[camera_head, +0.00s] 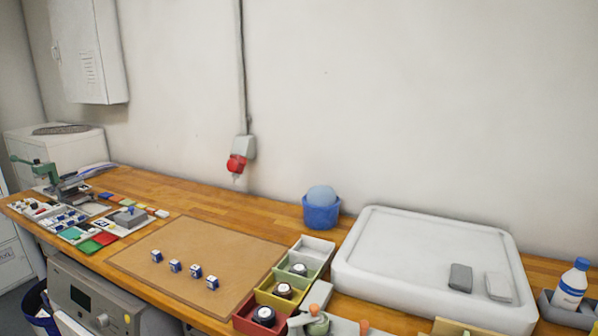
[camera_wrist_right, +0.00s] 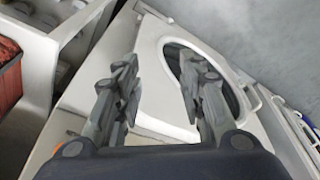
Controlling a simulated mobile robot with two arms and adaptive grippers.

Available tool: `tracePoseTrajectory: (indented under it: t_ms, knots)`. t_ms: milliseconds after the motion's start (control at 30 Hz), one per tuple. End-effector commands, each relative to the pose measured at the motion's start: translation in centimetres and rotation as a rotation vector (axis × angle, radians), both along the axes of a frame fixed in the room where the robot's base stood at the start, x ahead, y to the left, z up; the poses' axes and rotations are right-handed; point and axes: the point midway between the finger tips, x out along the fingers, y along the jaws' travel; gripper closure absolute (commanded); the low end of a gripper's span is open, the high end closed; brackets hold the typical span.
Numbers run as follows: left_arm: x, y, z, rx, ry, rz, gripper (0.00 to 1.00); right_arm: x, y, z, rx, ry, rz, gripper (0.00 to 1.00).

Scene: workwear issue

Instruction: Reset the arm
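My right gripper (camera_wrist_right: 158,78) shows in the right wrist view. Its two grey fingers are apart, and nothing is between them. Behind the fingers is a white surface with a dark, round, door-like opening (camera_wrist_right: 178,62). My left gripper is in neither view, and neither arm can be made out in the head view.
A wooden counter (camera_head: 262,232) runs along the wall. It holds a brown mat (camera_head: 215,250) with several small blue-and-white blocks, coloured bins (camera_head: 270,297), a white tray (camera_head: 425,250), a blue tub (camera_head: 321,212) and a bottle (camera_head: 571,287). A press (camera_head: 60,180) stands left.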

Motion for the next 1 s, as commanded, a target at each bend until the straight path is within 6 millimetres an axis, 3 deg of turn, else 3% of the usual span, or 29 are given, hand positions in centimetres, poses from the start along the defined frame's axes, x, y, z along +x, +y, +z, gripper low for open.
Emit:
tracePoseTrajectory:
  t_ms: [33,200,500,733,1000]
  knots:
    - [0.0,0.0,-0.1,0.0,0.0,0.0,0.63,-0.8,-0.1,-2.5,-0.002,0.016,0.002,0.63]
    - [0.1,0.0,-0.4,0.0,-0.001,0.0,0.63,-4.0,-0.6,-9.2,-0.007,0.048,0.009,0.63]
    - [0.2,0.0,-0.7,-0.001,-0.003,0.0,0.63,-12.2,-2.0,-18.3,-0.013,0.101,0.02,0.63]
    - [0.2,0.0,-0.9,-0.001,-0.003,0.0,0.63,-17.3,-3.0,-21.4,-0.019,0.124,0.028,0.63]
    - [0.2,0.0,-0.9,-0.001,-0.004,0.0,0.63,-18.7,-3.3,-21.9,-0.019,0.129,0.03,0.63]
